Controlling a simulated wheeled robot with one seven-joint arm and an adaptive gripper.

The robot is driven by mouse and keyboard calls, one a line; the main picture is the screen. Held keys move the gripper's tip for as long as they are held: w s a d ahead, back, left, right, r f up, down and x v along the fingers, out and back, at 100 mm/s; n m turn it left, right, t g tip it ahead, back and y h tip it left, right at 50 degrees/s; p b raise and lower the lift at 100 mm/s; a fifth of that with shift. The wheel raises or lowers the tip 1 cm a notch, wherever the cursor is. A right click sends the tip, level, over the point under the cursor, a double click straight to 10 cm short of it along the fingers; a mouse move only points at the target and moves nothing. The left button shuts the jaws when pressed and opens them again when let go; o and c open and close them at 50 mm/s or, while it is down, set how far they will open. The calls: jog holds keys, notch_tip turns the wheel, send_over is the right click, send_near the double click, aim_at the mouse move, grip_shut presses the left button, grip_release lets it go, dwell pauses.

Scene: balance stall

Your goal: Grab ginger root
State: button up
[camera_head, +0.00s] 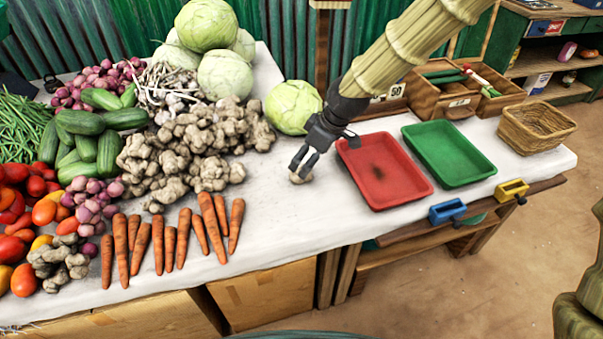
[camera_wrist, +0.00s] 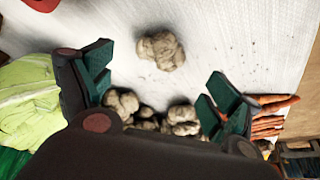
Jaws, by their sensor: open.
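A single ginger root (camera_head: 300,177), pale tan and knobbly, lies alone on the white tabletop. My gripper (camera_head: 304,164) is right at it in the head view, pointing down, and partly covers it. In the wrist view the lone ginger root (camera_wrist: 161,50) lies beyond the fingertips, roughly midway between them. There my gripper (camera_wrist: 160,88) has its two green-padded fingers spread wide with nothing held. A large ginger pile (camera_head: 190,150) lies to the left. Part of that pile (camera_wrist: 150,115) shows between the fingers in the wrist view.
A red tray (camera_head: 386,172) and a green tray (camera_head: 450,153) sit right of my gripper. A cabbage (camera_head: 293,106) lies just behind it. Carrots (camera_head: 170,240) lie at the front left. The white cloth (camera_head: 290,222) in front of my gripper is clear.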

jog(key=shift+d+x, duration=0.15)
jog(key=shift+x, duration=1.35)
jog(key=shift+d+x, duration=0.1)
jog(key=shift+x, duration=1.35)
jog(key=shift+f, duration=0.1)
jog(key=c, duration=1.1)
